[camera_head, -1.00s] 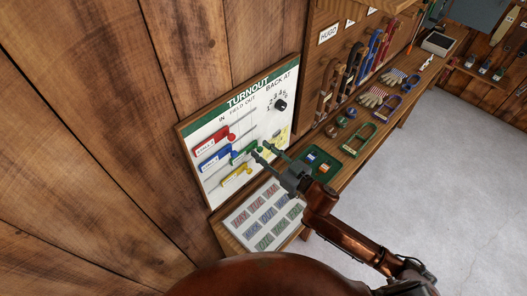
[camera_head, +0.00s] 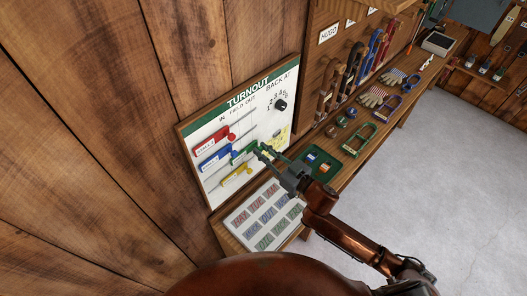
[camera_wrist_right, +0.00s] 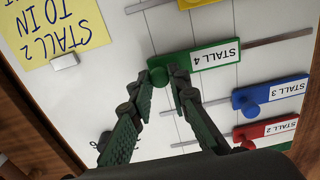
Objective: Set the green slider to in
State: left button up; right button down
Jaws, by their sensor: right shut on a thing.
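The green slider (camera_head: 243,153), labelled STALL 4, sits on its rail on the white TURNOUT board (camera_head: 208,186). It is farther right than the red, blue and yellow sliders. The board's heads read IN, FIELD and OUT from left to right. In the right wrist view the green slider (camera_wrist_right: 200,58) appears upside down, with its round knob at one end. My right gripper (camera_head: 262,150) is shut on that knob; its fingertips (camera_wrist_right: 166,76) hide part of it. My left gripper is in neither view.
Nearby are the red slider (camera_head: 212,139), blue slider (camera_head: 214,159) and yellow slider (camera_head: 236,176). A yellow note (camera_wrist_right: 62,30) reads STALL 2 TO IN. A dial (camera_head: 280,105) is at the upper right. A green tray (camera_head: 330,175) lies on the bench beside my arm.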

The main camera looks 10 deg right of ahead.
aim_at(233, 162)
jog(key=s+a+p, duration=0.1)
jog(key=s+a, duration=0.1)
jog(key=a, duration=0.1)
jog(key=s+a+p, duration=0.1)
jog(key=a, duration=0.1)
jog(key=s+a+p, duration=0.2)
jog(key=a, duration=0.1)
jog(key=shift+s+a, duration=0.3)
jog(key=shift+s, duration=0.05)
jog(key=shift+s+a+f, duration=0.1)
jog(key=shift+s+a, duration=0.2)
jog(key=shift+a, duration=0.15)
jog(key=c, duration=1.8)
grip_release()
jog(key=shift+a, duration=0.1)
